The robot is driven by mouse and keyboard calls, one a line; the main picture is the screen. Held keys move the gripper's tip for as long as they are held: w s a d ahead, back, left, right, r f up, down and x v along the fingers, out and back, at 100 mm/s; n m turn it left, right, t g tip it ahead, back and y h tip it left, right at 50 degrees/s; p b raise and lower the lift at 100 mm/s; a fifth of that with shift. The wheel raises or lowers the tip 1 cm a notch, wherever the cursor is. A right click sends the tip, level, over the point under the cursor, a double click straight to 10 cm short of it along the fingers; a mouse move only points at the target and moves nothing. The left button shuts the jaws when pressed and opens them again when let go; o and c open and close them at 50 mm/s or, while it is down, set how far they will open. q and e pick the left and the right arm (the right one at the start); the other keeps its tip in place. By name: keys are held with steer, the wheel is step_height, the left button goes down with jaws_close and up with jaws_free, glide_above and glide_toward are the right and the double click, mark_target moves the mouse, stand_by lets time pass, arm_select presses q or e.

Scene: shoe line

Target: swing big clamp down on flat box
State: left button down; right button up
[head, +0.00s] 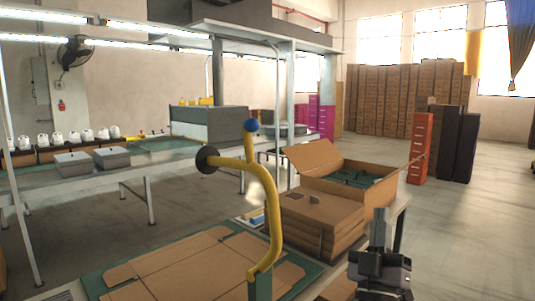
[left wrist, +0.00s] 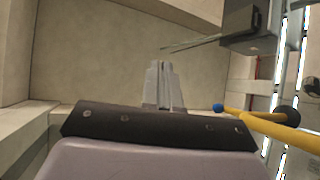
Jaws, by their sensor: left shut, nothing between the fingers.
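The big clamp (head: 272,215) is a bent yellow bar standing upright, with a blue ball knob (head: 250,126) and a black round pad (head: 208,160). Its pad is in the air, clear of the flat box (head: 190,262), an unfolded brown cardboard sheet on a green mat (head: 92,284). My left gripper (head: 379,215) is right of the clamp, pointing up and apart from it. In the left wrist view its fingers (left wrist: 165,84) are together and empty; the yellow bar (left wrist: 275,131) and blue knob (left wrist: 218,107) show at the right. My right gripper is not in view.
A stack of flat cardboard (head: 310,222) and an open box (head: 350,190) stand behind the clamp, near my left gripper. A long bench (head: 75,180) with grey boxes is at the left. Open floor (head: 475,225) lies to the right.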

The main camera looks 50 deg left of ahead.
arm_select(q)
steer(key=s+a+r+n+g+y+b, duration=0.1)
steer(key=s+a+r+n+g+b, duration=0.1)
steer(key=r+n+g, duration=0.5)
steer(key=s+a+r+n+g+y+b, duration=0.2)
steer(key=s+a+r+n+g, duration=0.3)
steer(key=n+g, duration=1.2)
step_height(320, 180, up, 2)
steer(key=shift+s+a+r+n+g+b, duration=0.15)
steer(key=shift+a+n+g+b, duration=0.3)
steer(key=shift+a+g, duration=0.25)
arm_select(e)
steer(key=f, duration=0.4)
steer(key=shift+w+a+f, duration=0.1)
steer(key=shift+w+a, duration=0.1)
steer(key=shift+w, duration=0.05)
arm_select(q)
steer(key=shift+y, duration=0.3)
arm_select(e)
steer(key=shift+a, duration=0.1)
